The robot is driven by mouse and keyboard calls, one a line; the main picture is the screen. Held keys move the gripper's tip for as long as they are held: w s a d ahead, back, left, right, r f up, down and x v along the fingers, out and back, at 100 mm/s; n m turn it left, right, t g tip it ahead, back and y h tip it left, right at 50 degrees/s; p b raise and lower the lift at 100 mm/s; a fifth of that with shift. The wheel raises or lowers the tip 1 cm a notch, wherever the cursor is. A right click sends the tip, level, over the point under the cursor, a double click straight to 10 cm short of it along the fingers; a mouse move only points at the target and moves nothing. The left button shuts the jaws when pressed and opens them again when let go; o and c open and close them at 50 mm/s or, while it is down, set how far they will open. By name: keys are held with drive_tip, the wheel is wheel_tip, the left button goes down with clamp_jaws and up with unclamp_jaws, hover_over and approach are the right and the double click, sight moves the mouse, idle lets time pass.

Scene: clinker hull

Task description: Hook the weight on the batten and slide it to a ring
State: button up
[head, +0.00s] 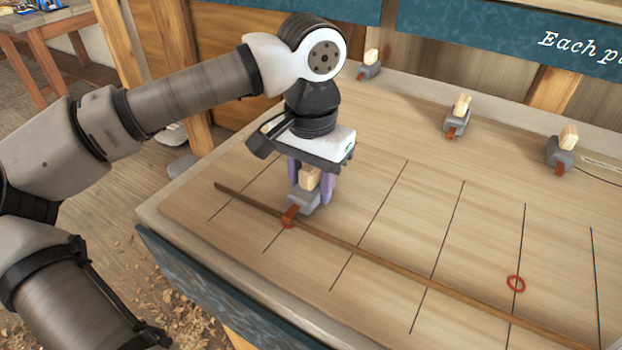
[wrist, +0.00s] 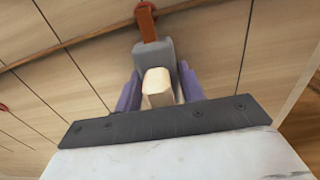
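My gripper (head: 311,186) has its purple fingers on either side of a grey weight (head: 305,201) with a pale wooden grip; they look shut on it. The wrist view shows the weight (wrist: 155,55) and its wooden grip between the fingers. Its orange-brown hook (head: 289,215) points toward the viewer and meets the thin batten (head: 365,256). A rounded red shape shows at the hook's tip; whether it is a ring, and how the hook sits on the batten, I cannot tell. A red ring (head: 516,283) lies at the right, on a black line beyond the batten.
Three similar weights stand at the back of the board, at left (head: 370,65), middle (head: 458,117) and right (head: 563,150). Black lines cross the pale board (head: 430,180). The board is open along the batten to the right. A wooden table (head: 42,27) stands far left.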

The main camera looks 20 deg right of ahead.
drive_tip(key=o, duration=0.5)
drive_tip(key=shift+c, duration=0.2)
wheel_tip(320, 180, up, 14)
idle(0.4)
wheel_tip(320, 180, up, 7)
drive_tip(key=p, duration=0.8)
drive_tip(key=shift+f, duration=0.1)
